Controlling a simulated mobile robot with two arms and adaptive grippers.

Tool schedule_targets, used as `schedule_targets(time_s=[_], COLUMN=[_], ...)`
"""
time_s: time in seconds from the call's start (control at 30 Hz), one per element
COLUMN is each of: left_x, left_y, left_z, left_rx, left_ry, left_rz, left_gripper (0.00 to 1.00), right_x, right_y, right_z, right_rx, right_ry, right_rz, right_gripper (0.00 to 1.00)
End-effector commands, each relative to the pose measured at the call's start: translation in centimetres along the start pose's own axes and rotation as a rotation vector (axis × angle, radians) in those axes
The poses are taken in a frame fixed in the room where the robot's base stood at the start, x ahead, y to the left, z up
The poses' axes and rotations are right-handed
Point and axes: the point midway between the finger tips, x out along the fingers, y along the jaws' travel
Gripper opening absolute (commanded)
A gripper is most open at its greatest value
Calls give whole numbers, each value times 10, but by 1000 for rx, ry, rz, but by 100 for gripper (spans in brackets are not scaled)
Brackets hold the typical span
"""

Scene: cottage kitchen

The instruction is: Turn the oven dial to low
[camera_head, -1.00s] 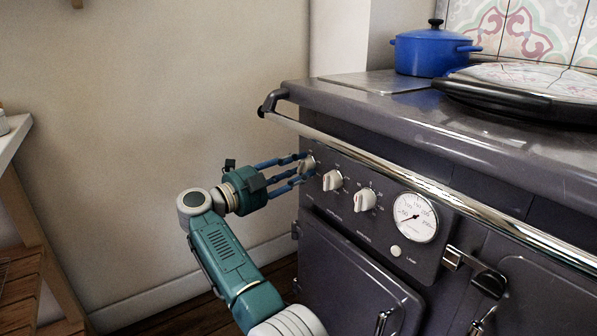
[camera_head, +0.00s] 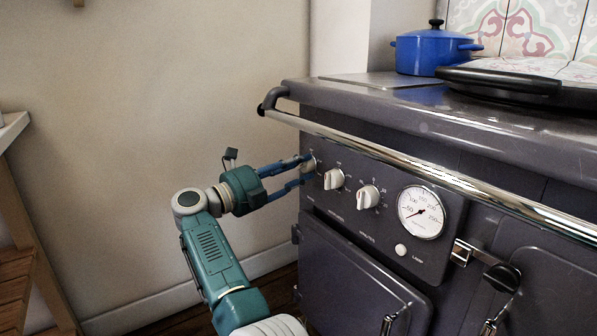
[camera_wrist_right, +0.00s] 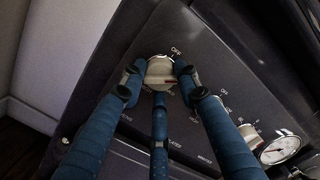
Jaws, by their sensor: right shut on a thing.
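The leftmost dial (camera_head: 308,164) on the grey oven's control panel (camera_head: 385,218) is pale and round, and is partly hidden by blue fingers in the head view. In the right wrist view the dial (camera_wrist_right: 160,70) shows a small red mark low on its right side, with an "OFF" label above it to the right. The other label around it is too small or hidden to read. My right gripper (camera_head: 304,171) is shut on this dial; in the right wrist view its three fingers (camera_wrist_right: 159,84) close around it from both sides and below. My left gripper is out of view.
Two more white dials (camera_head: 334,179) (camera_head: 368,197), a round gauge (camera_head: 421,212) and a lamp button (camera_head: 401,250) lie to the right. A chrome rail (camera_head: 400,170) runs above the panel. A blue pot (camera_head: 428,52) stands on top. A wooden shelf (camera_head: 20,235) is at the left.

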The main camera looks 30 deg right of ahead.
Motion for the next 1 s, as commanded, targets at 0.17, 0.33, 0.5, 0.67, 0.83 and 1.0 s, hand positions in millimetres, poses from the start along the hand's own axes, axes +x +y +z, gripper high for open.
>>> schedule_targets(time_s=[0.17,0.33,0.5,0.67,0.83,1.0], left_x=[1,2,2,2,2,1], left_y=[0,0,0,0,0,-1], left_z=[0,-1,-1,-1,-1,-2], left_rx=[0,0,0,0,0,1], left_ry=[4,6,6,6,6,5], left_rz=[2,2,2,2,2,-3], left_gripper=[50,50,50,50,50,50], right_x=[-1,-1,-1,-1,0,0], right_y=[-3,-4,-4,-4,-2,-2], right_z=[6,6,6,6,4,3], right_rx=[12,13,13,13,12,11], right_ry=[-17,-17,-17,-16,-12,-10], right_rz=[-3,-4,-4,-5,-3,-2], right_gripper=[5,5,5,50,50,50])
